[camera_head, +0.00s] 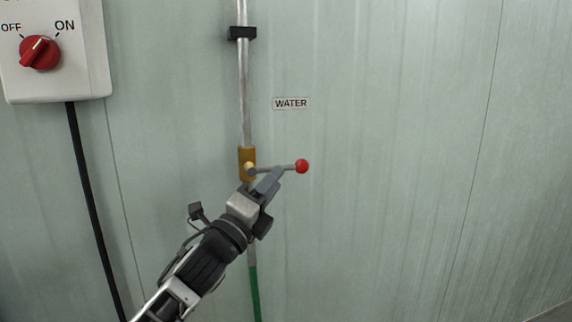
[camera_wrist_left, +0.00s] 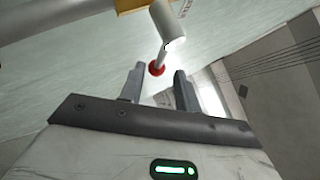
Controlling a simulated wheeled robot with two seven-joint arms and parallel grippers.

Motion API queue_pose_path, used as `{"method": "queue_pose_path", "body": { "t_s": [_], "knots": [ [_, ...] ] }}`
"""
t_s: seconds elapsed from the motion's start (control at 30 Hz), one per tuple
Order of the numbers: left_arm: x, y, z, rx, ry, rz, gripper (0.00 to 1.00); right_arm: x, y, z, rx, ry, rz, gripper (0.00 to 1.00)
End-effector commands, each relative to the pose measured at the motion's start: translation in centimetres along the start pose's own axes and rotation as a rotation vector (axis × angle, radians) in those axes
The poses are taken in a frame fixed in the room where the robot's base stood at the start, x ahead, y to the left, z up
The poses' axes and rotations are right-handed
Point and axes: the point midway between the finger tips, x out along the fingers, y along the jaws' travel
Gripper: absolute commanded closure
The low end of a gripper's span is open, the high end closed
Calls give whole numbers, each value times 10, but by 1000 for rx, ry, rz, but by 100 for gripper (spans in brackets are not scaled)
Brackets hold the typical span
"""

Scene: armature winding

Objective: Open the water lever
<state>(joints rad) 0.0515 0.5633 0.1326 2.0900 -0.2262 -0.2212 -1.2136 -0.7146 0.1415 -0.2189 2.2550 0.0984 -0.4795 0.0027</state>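The water lever (camera_head: 285,168) is a thin grey rod that sticks out to the right, roughly level, from a brass valve (camera_head: 247,157). It ends in a red ball knob (camera_head: 302,166). My left gripper (camera_head: 272,178) comes up from below, with its fingertips at the middle of the rod. In the left wrist view the two fingers (camera_wrist_left: 159,84) stand apart with a gap. The lever rod (camera_wrist_left: 162,54) and the red knob (camera_wrist_left: 156,69) show beyond that gap. I cannot tell whether the fingers touch the rod. My right gripper is not in view.
The valve sits on a vertical metal pipe (camera_head: 243,90) held by a black clamp (camera_head: 242,33). A green hose (camera_head: 255,290) runs below. A WATER label (camera_head: 291,103) is on the wall. A switch box (camera_head: 90,70) with a red knob is at upper left. The right side is clear.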

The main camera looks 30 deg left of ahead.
Motion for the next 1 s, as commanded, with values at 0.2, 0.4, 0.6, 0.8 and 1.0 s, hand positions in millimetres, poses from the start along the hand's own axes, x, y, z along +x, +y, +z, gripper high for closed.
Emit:
{"method": "queue_pose_path", "body": {
  "t_s": [0.2, 0.4, 0.6, 0.8, 1.0],
  "knots": [
    [39, -1, 1, -1, -1, -1, 67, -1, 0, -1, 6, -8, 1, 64],
    [53, 0, 0, -1, 0, 1, 67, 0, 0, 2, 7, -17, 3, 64],
    [55, 0, 0, -1, 1, 1, 67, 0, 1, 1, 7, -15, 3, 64],
    [55, 0, 0, -1, 1, 1, 95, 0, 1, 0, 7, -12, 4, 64],
    [55, 0, -1, -2, 2, 0, 100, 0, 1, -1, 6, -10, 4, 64]
  ]
}}
